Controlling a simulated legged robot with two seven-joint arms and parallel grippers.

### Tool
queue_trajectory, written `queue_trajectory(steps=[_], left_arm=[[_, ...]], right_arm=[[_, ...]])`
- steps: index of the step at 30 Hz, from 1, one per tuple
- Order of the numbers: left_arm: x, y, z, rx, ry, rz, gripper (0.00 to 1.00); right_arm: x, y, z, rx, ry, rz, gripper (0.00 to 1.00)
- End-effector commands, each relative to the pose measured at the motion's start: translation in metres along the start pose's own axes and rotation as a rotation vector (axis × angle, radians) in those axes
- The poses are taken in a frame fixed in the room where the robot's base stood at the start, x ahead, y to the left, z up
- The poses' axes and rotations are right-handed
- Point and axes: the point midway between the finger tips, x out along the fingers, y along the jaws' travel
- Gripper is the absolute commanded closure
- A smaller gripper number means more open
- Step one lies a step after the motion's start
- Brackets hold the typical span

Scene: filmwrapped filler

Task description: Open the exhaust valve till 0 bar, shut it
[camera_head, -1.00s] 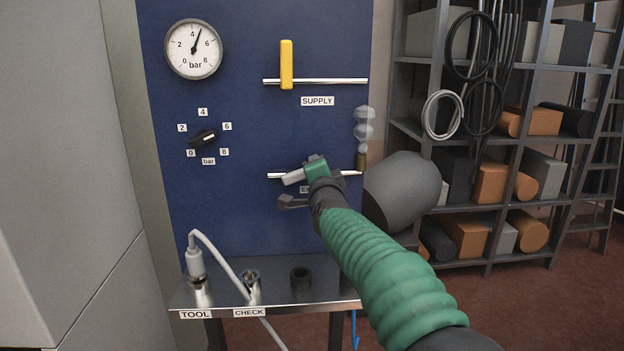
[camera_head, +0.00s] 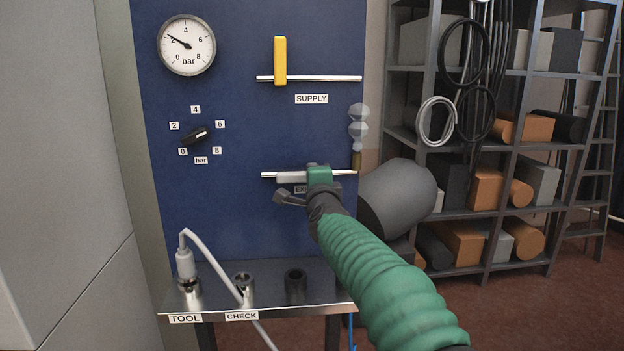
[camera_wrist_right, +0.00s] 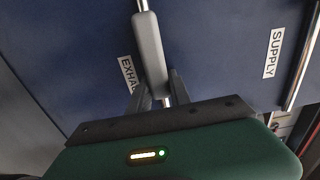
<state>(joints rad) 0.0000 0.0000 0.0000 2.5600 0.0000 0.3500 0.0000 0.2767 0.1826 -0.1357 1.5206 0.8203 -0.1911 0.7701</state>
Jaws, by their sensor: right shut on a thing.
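The blue panel (camera_head: 235,130) carries the round gauge (camera_head: 187,44), whose needle points at about 2 bar. The grey exhaust valve handle (camera_head: 290,177) lies nearly in line with its horizontal pipe. In the right wrist view the handle (camera_wrist_right: 150,58) stands between the fingers, and the EXHAUST label (camera_wrist_right: 128,75) is partly covered. My right gripper (camera_wrist_right: 160,95) is shut on this handle; in the head view its green body hides part of the pipe. Pale grey puffs (camera_head: 358,125) stand above the brass outlet (camera_head: 357,160) at the pipe's right end. My left gripper is not in view.
The yellow supply handle (camera_head: 280,61) stands upright across the upper pipe. A black knob (camera_head: 195,135) sits on the bar scale. A shelf below holds the TOOL socket (camera_head: 190,287) with a white hose plug. A grey rounded body (camera_head: 398,198) and a storage rack (camera_head: 500,150) are right.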

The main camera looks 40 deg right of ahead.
Motion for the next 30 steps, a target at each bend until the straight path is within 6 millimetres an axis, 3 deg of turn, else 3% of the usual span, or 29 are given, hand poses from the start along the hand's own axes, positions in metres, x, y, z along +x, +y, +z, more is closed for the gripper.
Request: queue_trajectory(steps=[3,4,8,17,20,23,30], left_arm=[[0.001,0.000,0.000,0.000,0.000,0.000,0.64],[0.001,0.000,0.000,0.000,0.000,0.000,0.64],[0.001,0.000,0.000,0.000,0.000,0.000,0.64],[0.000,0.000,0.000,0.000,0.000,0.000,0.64],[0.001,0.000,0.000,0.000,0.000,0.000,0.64],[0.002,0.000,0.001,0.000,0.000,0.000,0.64],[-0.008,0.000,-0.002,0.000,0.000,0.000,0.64]], right_arm=[[0.001,0.007,-0.001,-0.002,0.000,0.013,1.00],[0.001,0.007,-0.001,-0.002,0.000,0.013,0.72],[0.001,0.006,-0.001,-0.001,0.001,0.011,0.55],[0.001,0.004,0.000,-0.001,0.000,0.006,0.55],[-0.007,0.002,0.000,0.000,0.000,0.004,0.55],[-0.027,0.002,0.000,0.000,-0.001,0.003,0.55],[-0.098,-0.001,0.000,0.001,0.000,0.004,0.55]])
